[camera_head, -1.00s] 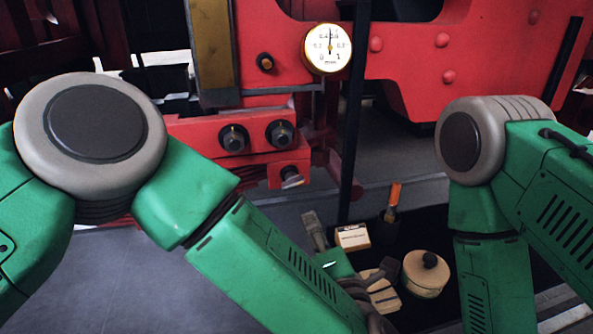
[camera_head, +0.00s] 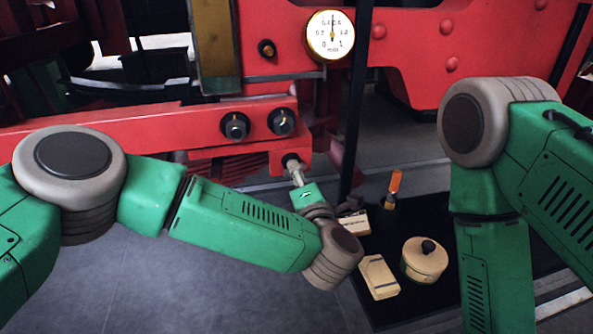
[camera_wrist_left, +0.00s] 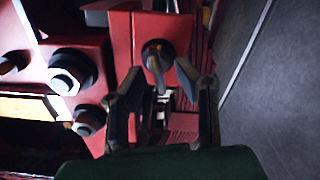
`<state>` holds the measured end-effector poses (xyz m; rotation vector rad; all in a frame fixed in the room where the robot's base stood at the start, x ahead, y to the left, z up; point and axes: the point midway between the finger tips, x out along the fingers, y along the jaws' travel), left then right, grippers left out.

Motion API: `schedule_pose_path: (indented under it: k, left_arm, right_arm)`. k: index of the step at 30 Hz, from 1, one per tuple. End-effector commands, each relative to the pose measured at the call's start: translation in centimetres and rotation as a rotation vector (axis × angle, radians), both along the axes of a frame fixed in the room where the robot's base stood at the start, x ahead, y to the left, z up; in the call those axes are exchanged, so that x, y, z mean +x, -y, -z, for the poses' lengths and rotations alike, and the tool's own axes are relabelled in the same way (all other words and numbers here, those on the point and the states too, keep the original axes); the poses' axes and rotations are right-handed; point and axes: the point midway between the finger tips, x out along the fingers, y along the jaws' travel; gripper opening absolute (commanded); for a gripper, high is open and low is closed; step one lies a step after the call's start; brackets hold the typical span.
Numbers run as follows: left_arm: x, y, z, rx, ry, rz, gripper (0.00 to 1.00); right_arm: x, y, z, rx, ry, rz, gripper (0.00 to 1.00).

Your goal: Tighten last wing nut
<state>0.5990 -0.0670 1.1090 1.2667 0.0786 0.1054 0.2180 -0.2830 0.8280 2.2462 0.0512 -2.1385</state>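The wing nut (camera_wrist_left: 157,62), dark and round with a grey wing pointing down, sits on the low red bracket (camera_head: 281,160) of the machine. My left gripper (camera_wrist_left: 161,80) has its fingers spread, one on each side of the wing nut, with a gap visible between them. Whether the fingertips touch it cannot be told. In the head view the left gripper (camera_head: 296,174) reaches up to the bracket and hides most of the nut. My right arm stands at the right, but its gripper is out of view.
A gauge (camera_head: 330,35) and a dark vertical post (camera_head: 354,100) stand close by. A black mat (camera_head: 440,215) holds a round tin (camera_head: 424,260), a beige block (camera_head: 379,277) and an orange-handled tool (camera_head: 395,186).

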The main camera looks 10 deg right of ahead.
Motion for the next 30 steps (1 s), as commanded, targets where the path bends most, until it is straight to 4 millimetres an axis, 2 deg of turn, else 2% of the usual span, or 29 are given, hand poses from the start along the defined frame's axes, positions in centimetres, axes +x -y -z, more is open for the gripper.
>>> schedule_pose_path:
  k: [4,12,13,15,22,30]
  left_arm:
    - [0.88,-0.18,-0.03,0.0,0.001,-0.001,0.28]
    - [1.0,-0.19,0.01,0.0,-0.001,0.001,0.28]
    - [1.0,-0.2,0.02,0.0,-0.001,0.001,0.21]
    - [0.99,-0.2,0.02,0.0,-0.001,0.0,0.0]
    - [0.95,-0.13,0.09,0.019,-0.005,0.003,0.0]
    - [0.89,-0.05,0.12,0.288,-0.039,0.004,0.0]
  right_arm:
    - [-0.01,0.0,-0.15,0.0,0.0,0.0,0.4]
    - [-0.01,0.0,-0.13,0.0,0.0,0.0,0.4]
    - [-0.01,0.0,-0.13,0.0,0.0,0.0,0.4]
    - [-0.01,0.0,-0.13,0.0,0.0,0.0,0.4]
    - [-0.01,0.0,-0.17,0.0,0.0,0.0,0.4]
    - [-0.01,0.01,-0.56,0.0,0.0,0.0,0.4]
